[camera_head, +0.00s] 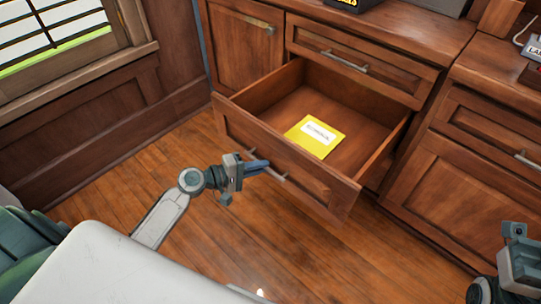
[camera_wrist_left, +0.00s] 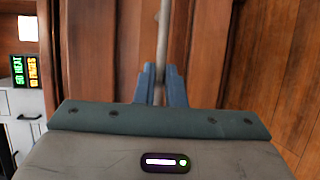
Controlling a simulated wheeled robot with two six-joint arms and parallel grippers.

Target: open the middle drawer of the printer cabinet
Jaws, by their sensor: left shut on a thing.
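The wood cabinet (camera_head: 365,62) has a drawer (camera_head: 285,165) pulled well out below a shut top drawer (camera_head: 350,66). A yellow folder with a white label (camera_head: 316,136) lies inside the open drawer. My left gripper (camera_head: 262,168) is at the drawer's front, its blue fingers shut on the metal bar handle (camera_head: 281,177). In the left wrist view the fingers (camera_wrist_left: 161,84) close around the handle (camera_wrist_left: 163,42), against the wood front. My right gripper (camera_head: 512,258) is at the lower right, partly cut off, and its fingers do not show clearly.
A cabinet door (camera_head: 240,45) is shut left of the drawers. Another wood cabinet (camera_head: 475,150) stands at the right. A grey object (camera_head: 425,6) sits on the top, cut off by the edge. The wood floor (camera_head: 140,165) before the window wall is clear.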

